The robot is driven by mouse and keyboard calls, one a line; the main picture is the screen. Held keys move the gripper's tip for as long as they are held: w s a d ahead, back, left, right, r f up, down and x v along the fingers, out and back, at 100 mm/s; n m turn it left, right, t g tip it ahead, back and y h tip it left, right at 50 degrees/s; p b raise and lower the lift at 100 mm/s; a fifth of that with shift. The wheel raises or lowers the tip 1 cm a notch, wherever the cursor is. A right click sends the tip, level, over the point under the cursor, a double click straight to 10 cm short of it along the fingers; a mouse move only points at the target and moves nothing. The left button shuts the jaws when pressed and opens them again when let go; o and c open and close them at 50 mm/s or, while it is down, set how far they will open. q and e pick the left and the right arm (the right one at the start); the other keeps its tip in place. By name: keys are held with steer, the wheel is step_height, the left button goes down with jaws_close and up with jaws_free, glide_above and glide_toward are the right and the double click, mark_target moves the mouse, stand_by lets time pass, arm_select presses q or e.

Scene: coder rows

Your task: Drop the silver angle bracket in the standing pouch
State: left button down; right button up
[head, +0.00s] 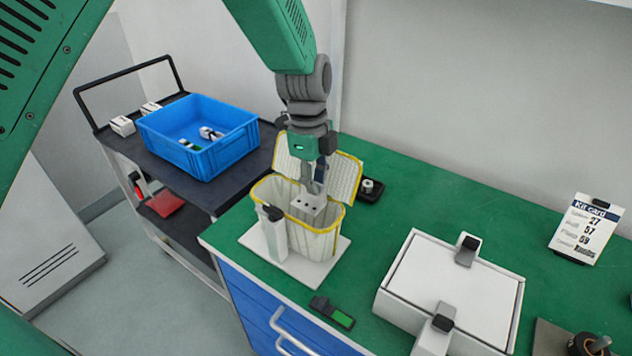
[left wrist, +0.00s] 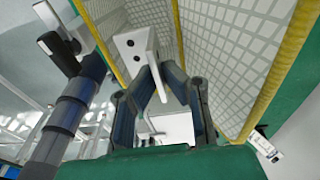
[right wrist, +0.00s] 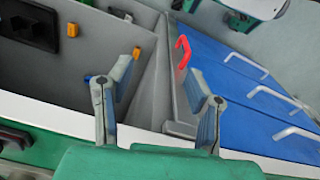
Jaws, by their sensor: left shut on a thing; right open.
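The standing pouch (head: 318,241) is pale and quilted with a yellow rim, upright in a white stand, its back flap raised. My left gripper (head: 312,190) points down at the pouch mouth and is shut on the silver angle bracket (head: 306,206), a small plate with dark holes. The left wrist view shows the bracket (left wrist: 138,50) between the fingers, with the pouch's quilted wall (left wrist: 225,60) beside it. I cannot tell how far below the rim the bracket is. My right gripper (right wrist: 160,100) is open and empty in the right wrist view; it is not visible in the head view.
A white lidded box (head: 452,282) with clamps stands right of the pouch. A dark green device (head: 332,312) lies near the bench's front edge. A blue bin (head: 198,135) sits on the cart at left. A kit card (head: 586,229) stands far right. The bench behind the box is clear.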

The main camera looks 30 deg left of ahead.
arm_select(q)
steer(key=shift+d, duration=0.45)
steer(key=shift+d+r, duration=0.15)
steer(key=shift+d, duration=0.25)
steer(key=shift+a, duration=0.4)
steer(key=shift+s+a+p, duration=0.1)
steer(key=shift+a+p, duration=0.25)
steer(key=shift+a, duration=0.1)
steer(key=shift+d, duration=0.8)
arm_select(e)
steer(key=shift+d+r, duration=0.45)
steer(key=shift+d, duration=0.15)
arm_select(q)
steer(key=shift+p, duration=0.35)
arm_select(e)
steer(key=shift+a, duration=0.1)
arm_select(q)
steer(key=shift+a, duration=0.3)
arm_select(e)
steer(key=shift+a+r, duration=0.15)
steer(key=shift+a, duration=0.1)
